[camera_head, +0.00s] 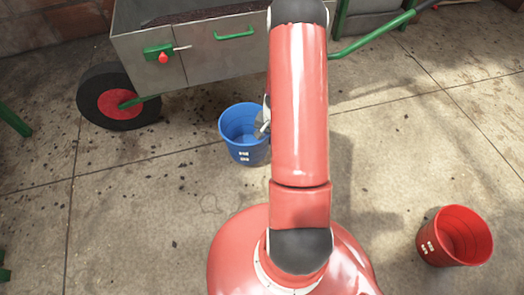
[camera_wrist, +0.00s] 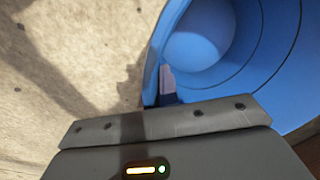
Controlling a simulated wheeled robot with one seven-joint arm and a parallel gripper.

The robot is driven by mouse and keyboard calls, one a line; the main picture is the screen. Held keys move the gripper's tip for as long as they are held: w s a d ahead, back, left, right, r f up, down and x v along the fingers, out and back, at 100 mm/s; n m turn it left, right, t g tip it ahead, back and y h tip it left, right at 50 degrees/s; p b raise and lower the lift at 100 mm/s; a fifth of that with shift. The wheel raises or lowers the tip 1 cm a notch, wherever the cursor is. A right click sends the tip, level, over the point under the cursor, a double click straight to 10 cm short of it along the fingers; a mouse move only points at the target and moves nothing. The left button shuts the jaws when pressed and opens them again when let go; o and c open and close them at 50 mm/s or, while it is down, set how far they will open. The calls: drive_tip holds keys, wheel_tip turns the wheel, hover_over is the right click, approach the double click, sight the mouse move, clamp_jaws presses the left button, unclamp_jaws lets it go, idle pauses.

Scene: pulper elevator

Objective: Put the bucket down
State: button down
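A blue bucket (camera_head: 240,150) with white marks is upright left of my arm, in front of the wheelbarrow in the head view. My gripper (camera_head: 263,124) is at its right rim, partly hidden by my arm. In the wrist view the blue bucket (camera_wrist: 265,60) fills the upper right, and its wall runs down to my gripper (camera_wrist: 160,92). The gripper looks shut on this wall; one finger shows in part inside the bucket and the other is hidden. I cannot tell whether the bucket's base touches the floor.
A metal wheelbarrow (camera_head: 210,55) with green handles and a black wheel (camera_head: 118,97) stands behind the blue bucket. A red bucket (camera_head: 455,236) stands on the floor at the lower right. The concrete floor (camera_head: 130,215) at the left is clear apart from small dark specks.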

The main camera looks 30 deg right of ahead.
drive_tip(key=shift+f+b, duration=0.5)
drive_tip(key=shift+f, duration=2.4)
drive_tip(key=shift+f, duration=0.2)
drive_tip(key=c, duration=1.7)
unclamp_jaws()
drive_tip(key=shift+r, duration=0.15)
